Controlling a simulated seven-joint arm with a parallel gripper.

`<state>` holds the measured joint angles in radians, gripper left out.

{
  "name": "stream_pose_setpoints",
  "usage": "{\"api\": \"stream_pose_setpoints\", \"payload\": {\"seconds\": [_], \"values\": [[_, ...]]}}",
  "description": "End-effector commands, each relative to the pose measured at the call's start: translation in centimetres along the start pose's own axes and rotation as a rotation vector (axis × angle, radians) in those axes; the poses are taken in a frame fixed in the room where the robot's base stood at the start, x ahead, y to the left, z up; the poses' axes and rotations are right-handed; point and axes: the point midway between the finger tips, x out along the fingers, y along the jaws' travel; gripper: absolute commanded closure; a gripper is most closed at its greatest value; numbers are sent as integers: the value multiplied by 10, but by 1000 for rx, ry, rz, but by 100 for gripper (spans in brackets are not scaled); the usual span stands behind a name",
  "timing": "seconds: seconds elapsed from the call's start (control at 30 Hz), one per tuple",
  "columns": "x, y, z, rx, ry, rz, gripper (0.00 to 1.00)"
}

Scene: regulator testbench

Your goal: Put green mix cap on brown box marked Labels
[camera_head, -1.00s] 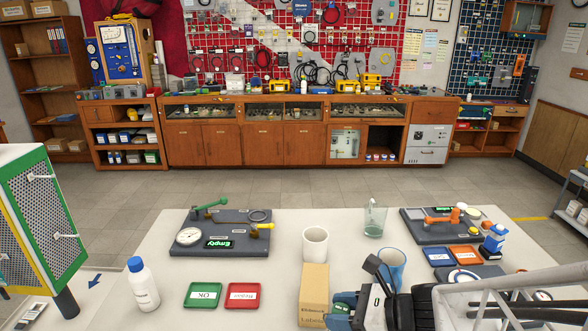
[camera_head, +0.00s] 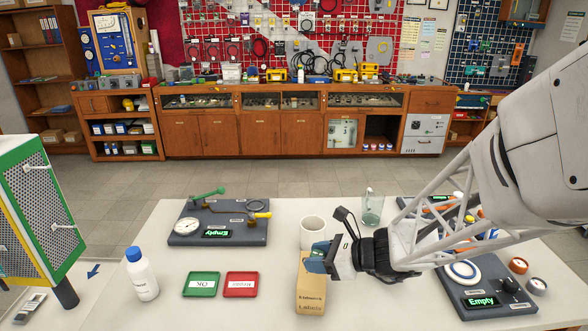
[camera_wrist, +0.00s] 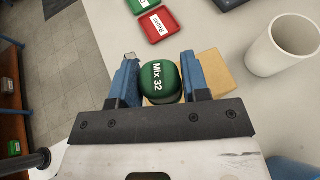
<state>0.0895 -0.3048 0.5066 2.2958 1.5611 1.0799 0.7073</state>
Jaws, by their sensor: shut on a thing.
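The green mix cap (camera_wrist: 159,80), with "Mix 32" in white, is between the two blue fingers of my gripper (camera_wrist: 160,82) in the wrist view. My gripper is shut on it. The brown box marked Labels (camera_head: 310,296) stands on the white table; in the wrist view the box (camera_wrist: 212,75) shows behind and beside the cap and right finger. In the head view my gripper (camera_head: 318,258) is at the box's top, and the cap is hidden there. I cannot tell whether the cap touches the box.
A white cup (camera_head: 313,230) stands just behind the box, and a clear glass (camera_head: 372,206) farther back. Green (camera_head: 201,284) and red (camera_head: 241,284) trays lie left of the box. A white bottle (camera_head: 142,276) stands farther left. A testbench plate (camera_head: 487,290) is at right.

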Motion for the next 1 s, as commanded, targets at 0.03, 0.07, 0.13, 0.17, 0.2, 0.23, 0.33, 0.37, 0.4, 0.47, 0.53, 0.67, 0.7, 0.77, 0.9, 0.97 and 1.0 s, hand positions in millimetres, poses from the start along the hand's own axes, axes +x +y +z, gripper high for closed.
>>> {"api": "stream_pose_setpoints", "payload": {"seconds": [0.03, 0.07, 0.13, 0.17, 0.2, 0.23, 0.33, 0.37, 0.4, 0.47, 0.53, 0.67, 0.7, 0.77, 0.9, 0.97, 1.0], "values": [[5, -6, 1, 0, 0, 2, 81], [7, -9, 1, 0, 1, 2, 81], [11, -15, 2, 0, 1, 1, 81], [12, -18, 3, 0, 1, 1, 81], [14, -20, 3, 0, 1, 0, 81], [15, -22, 3, 0, 1, 0, 81], [18, -25, 4, 1, 1, 0, 81], [18, -26, 4, 1, 1, 0, 81], [18, -26, 4, 0, 1, 0, 81], [18, -26, 4, 0, 1, 0, 81], [18, -26, 4, 0, 1, 0, 81], [18, -26, 4, 0, 1, 0, 81], [18, -26, 3, 0, 1, 0, 81], [19, -26, 1, 1, 1, 0, 81], [24, -26, -10, 2, 1, 1, 81], [26, -26, -16, 3, 2, 1, 81], [28, -26, -20, 2, 1, 1, 81]]}}
